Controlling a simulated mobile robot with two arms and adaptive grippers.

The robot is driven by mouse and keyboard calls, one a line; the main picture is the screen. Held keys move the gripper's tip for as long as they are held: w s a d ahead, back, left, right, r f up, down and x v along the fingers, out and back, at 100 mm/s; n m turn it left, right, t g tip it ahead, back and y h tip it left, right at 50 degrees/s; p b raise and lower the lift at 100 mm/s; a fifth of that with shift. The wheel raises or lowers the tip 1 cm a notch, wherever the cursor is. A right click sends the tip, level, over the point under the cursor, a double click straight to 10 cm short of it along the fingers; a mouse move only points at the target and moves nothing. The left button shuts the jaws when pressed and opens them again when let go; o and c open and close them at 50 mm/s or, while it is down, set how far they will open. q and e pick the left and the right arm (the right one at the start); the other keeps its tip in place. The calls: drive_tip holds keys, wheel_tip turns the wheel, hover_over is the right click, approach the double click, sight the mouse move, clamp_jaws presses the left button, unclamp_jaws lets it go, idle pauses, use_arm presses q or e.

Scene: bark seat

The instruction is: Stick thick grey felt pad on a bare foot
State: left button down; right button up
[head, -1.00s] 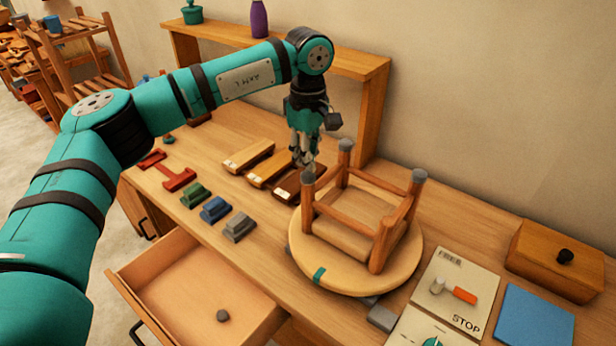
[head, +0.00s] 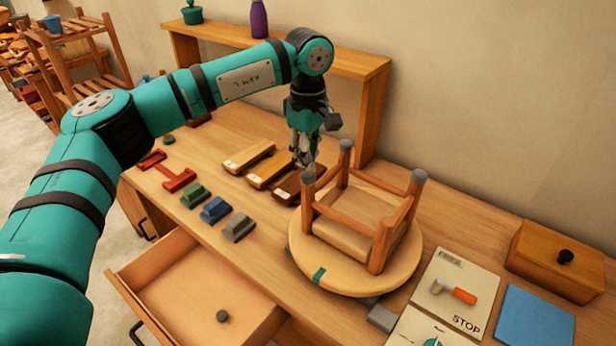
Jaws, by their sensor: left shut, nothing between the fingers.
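A wooden stool (head: 375,250) stands upside down, its legs upward, on a round pale wooden disc (head: 310,275). Grey caps like felt pads show on the left foot (head: 308,173), the back foot (head: 345,146) and the right foot (head: 418,176). I cannot clearly make out the end of the front leg. A small round grey-brown piece (head: 222,316) is in the open drawer; I cannot tell whether it is a pad or a knob. My left gripper (head: 305,162) points down, shut and empty, just above or behind the left foot; I cannot tell if they touch. My right gripper is out of view.
Wooden blocks (head: 248,158), coloured blocks (head: 214,209) and red pieces (head: 179,180) lie left of the stool. A shelf (head: 370,110) stands behind. A lidded wooden box (head: 555,260), a STOP card (head: 455,300) and a blue mat (head: 533,318) are at right. The drawer (head: 200,285) juts out in front.

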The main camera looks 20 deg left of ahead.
sight(309, 175)
use_arm(q)
drive_tip(key=shift+f+b, duration=0.75)
drive_tip(key=shift+f, duration=0.4)
idle(0.5)
drive_tip(key=shift+s+f, duration=0.15)
drive_tip(key=shift+f, duration=0.15)
idle(1.0)
drive_tip(key=shift+r, duration=0.1)
drive_tip(key=shift+w+r+p, duration=0.2)
drive_tip(key=shift+r+p, duration=0.35)
drive_tip(key=shift+r, duration=0.35)
drive_tip(key=shift+r+p, duration=1.25)
drive_tip(key=shift+r, duration=0.9)
